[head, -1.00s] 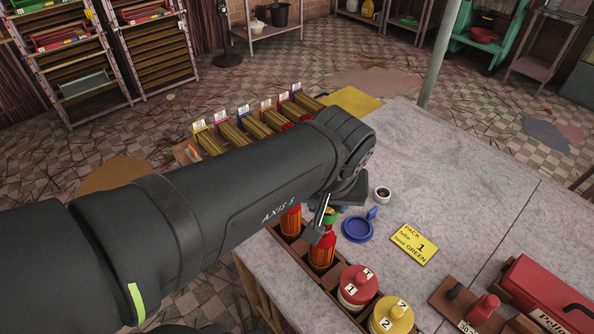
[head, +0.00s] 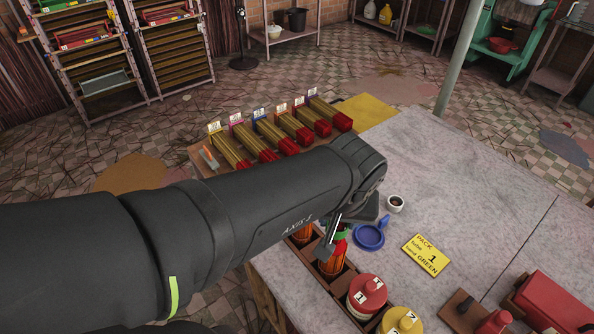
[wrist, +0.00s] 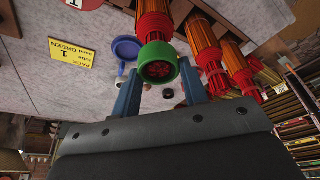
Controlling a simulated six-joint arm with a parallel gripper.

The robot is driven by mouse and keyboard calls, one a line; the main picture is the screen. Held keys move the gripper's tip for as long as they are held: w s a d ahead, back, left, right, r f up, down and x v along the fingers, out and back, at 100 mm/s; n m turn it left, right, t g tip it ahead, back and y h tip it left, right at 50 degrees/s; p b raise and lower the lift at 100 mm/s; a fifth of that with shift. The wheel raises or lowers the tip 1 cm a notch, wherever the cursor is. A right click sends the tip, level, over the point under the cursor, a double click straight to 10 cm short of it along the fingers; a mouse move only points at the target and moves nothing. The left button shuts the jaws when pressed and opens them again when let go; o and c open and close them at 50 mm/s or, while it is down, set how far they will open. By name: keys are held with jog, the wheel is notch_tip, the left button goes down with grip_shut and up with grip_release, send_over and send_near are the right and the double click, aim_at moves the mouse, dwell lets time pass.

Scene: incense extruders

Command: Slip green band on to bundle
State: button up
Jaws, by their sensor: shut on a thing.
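My gripper (wrist: 158,80) is shut on the green band (wrist: 157,64), with a blue finger on each side of it. In the wrist view the band rings the end of a red bundle (wrist: 153,24), and red stick ends show inside it. My arm partly hides this spot in the head view. How far down the band sits on the bundle is hard to tell.
More filled tubes (wrist: 206,45) stand beside it in the rack. A red jar (head: 367,293) and a yellow jar (head: 401,322) are in front. A blue dish (head: 369,237), small cup (head: 396,203) and yellow card (head: 427,254) lie to the right.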

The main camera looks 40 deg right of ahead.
jog(key=o, duration=0.8)
jog(key=shift+o, duration=0.2)
jog(key=shift+r, duration=3.5)
jog(key=shift+f, duration=3.35)
